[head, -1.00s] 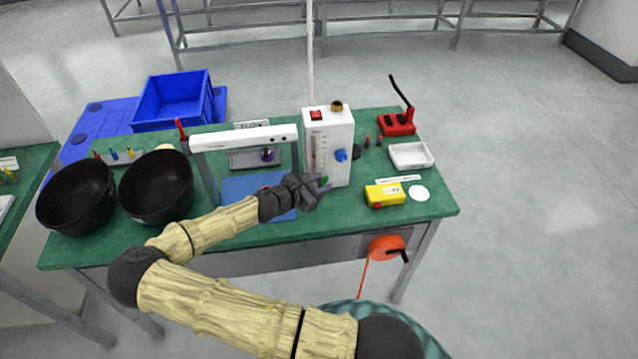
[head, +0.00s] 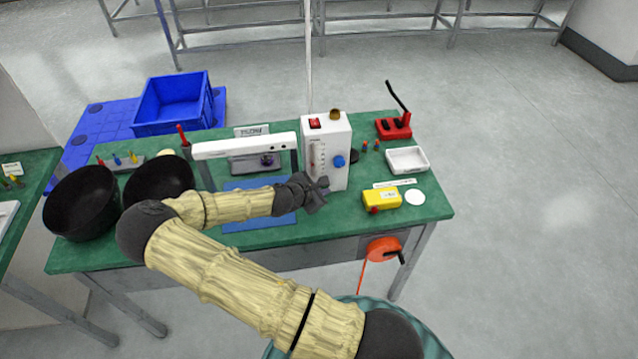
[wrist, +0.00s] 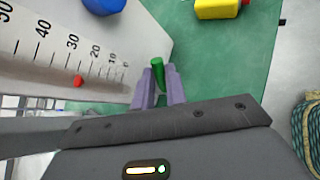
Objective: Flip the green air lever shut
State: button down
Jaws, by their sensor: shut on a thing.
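The green air lever (wrist: 157,70) shows in the wrist view as a short green stub at the lower edge of the white flow-meter box. My gripper (wrist: 160,88) has its purple fingertips close on both sides of the lever, shut on it. In the head view my gripper (head: 319,191) is at the lower front of the white box (head: 339,137) and hides the lever. The box's printed scale and red float (wrist: 78,81) show at the left of the wrist view.
A blue knob (head: 339,161) sits on the box front. A yellow device (head: 382,198), white tray (head: 407,159) and white disc (head: 415,197) lie to the right. A white arch (head: 244,146) and black bowls (head: 80,204) stand left.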

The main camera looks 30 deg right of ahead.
jog(key=y+p, duration=0.1)
jog(key=y, duration=0.1)
jog(key=d+m+y+p, duration=0.1)
jog(key=shift+s+d+t+y+p, duration=0.2)
jog(key=shift+t+y+p, duration=0.1)
jog(key=shift+y, duration=0.1)
jog(key=y, duration=0.1)
jog(key=d+m+y, duration=0.1)
jog(key=y, duration=0.1)
jog(key=shift+s+f+m+t, duration=0.1)
jog(key=shift+f+m+t, duration=0.2)
jog(key=shift+f+t, duration=0.1)
jog(key=shift+d+f+m+t+y, duration=0.1)
jog(key=shift+f+m+t+y, duration=0.2)
jog(key=shift+y, duration=0.7)
jog(key=c, duration=1.4)
grip_release()
jog(key=shift+c, duration=0.2)
jog(key=v, duration=1.7)
jog(key=shift+s+b, duration=0.15)
jog(key=shift+b, duration=0.25)
